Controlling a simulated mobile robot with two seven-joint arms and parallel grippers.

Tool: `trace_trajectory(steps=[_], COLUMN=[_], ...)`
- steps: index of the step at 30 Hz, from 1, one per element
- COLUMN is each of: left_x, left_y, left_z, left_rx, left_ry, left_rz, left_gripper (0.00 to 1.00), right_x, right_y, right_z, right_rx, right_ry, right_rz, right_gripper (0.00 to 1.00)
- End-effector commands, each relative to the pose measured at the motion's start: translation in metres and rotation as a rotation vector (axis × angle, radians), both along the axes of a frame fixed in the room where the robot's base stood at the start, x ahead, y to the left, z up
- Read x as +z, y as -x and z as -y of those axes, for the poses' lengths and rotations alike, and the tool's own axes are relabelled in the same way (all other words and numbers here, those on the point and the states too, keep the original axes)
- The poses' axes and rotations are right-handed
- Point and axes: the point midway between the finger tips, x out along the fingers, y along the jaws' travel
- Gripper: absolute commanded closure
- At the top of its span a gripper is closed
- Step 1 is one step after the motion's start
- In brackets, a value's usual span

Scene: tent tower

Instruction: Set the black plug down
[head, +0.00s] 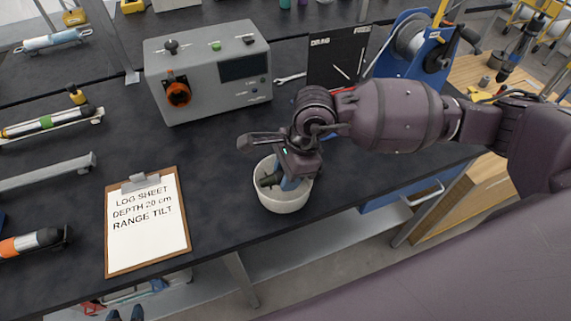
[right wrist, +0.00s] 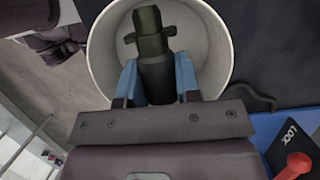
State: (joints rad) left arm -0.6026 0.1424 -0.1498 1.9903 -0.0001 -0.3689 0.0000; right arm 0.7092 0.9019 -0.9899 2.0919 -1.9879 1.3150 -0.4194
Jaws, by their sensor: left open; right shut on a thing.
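The black plug (right wrist: 152,40) shows in the right wrist view, a dark cylinder with small side lugs and a wider sleeve. My right gripper (right wrist: 157,80) is shut on its sleeve with blue fingers on either side. The plug is over or inside the white bowl (right wrist: 103,55); I cannot tell whether it touches the bottom. In the head view, the bowl (head: 284,203) stands near the table's front edge, with my right gripper (head: 290,184) reaching down into it. The plug's dark end (head: 268,180) shows left of the fingers, inside the rim. My left gripper is not in view.
A grey control box (head: 208,75) with an orange knob stands behind the bowl. A clipboard (head: 147,225) lies to the left. A black panel (head: 337,57) and a blue winch (head: 408,45) stand at the back right. The table (head: 215,165) between clipboard and bowl is clear.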

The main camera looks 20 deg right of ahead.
Motion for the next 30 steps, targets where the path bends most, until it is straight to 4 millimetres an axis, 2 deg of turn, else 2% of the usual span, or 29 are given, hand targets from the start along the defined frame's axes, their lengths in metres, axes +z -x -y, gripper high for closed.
trace_trajectory(steps=[12, 13, 18, 19, 30], left_x=[-0.0013, -0.0013, -0.0014, -0.0014, -0.0018], left_y=[-0.0014, -0.0014, -0.0013, -0.0013, -0.0005], left_z=[0.0003, 0.0003, 0.0003, 0.0003, 0.0003], left_rx=[-0.001, -0.001, -0.001, -0.001, -0.001], left_ry=[0.0, 0.0, 0.0, 0.0, 0.0], left_rz=[0.001, 0.001, 0.001, 0.001, 0.0], left_gripper=[0.57, 0.57, 0.57, 0.57, 0.57], right_x=[-0.004, -0.0042, -0.0042, -0.0042, -0.0042], right_y=[0.0018, 0.0018, 0.0017, 0.0017, 0.0016], right_z=[-0.0005, -0.0004, -0.0003, -0.0003, -0.0002], right_rx=[0.001, 0.001, 0.0, 0.0, 0.0], right_ry=[0.0, 0.0, 0.0, 0.0, 0.0], right_rz=[0.0, 0.0, 0.0, 0.0, 0.0], right_gripper=[0.98, 0.68, 0.42, 0.39, 0.39])
